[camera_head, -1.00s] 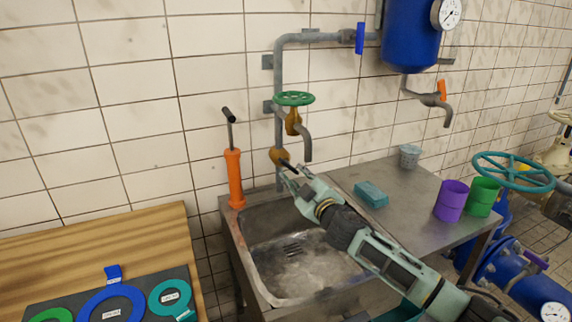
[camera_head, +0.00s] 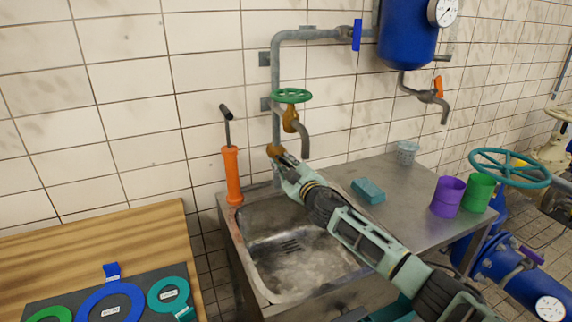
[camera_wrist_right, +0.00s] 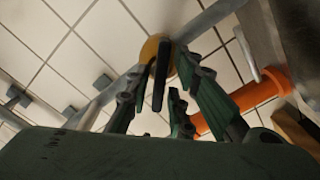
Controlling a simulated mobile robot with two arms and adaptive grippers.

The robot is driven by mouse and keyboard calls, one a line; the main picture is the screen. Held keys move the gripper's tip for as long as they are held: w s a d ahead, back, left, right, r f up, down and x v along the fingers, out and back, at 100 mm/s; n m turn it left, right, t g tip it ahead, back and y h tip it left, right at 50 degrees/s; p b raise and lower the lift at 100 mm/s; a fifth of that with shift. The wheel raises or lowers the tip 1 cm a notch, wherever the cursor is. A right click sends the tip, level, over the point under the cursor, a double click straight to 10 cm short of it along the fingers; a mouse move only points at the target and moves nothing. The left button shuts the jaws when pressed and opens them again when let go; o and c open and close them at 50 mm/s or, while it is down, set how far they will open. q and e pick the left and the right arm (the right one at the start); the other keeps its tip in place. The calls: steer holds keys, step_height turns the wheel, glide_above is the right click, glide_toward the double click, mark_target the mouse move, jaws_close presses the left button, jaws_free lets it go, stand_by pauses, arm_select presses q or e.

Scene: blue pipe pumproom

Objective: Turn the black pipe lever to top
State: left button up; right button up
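The black pipe lever (camera_wrist_right: 160,76) sits on a round brass valve (camera_wrist_right: 158,54) on the grey pipe, in the right wrist view. In the head view the brass valve (camera_head: 274,151) is low on the vertical pipe above the sink, and the lever is hidden by my right gripper (camera_head: 287,166). In the right wrist view the fingers of my right gripper (camera_wrist_right: 160,88) are spread apart, with the lever in the gap between them. I cannot tell whether a finger touches the lever. My left gripper is not in view.
A metal sink (camera_head: 290,250) lies below my right arm. A green handwheel (camera_head: 291,96) and a tap (camera_head: 304,140) are just above the valve. An orange pump (camera_head: 232,175) stands at the left. A teal sponge (camera_head: 369,190) and purple cup (camera_head: 447,196) are on the counter.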

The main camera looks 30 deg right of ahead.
steer(key=c, duration=0.3)
jaws_close()
steer(key=shift+f, duration=0.1)
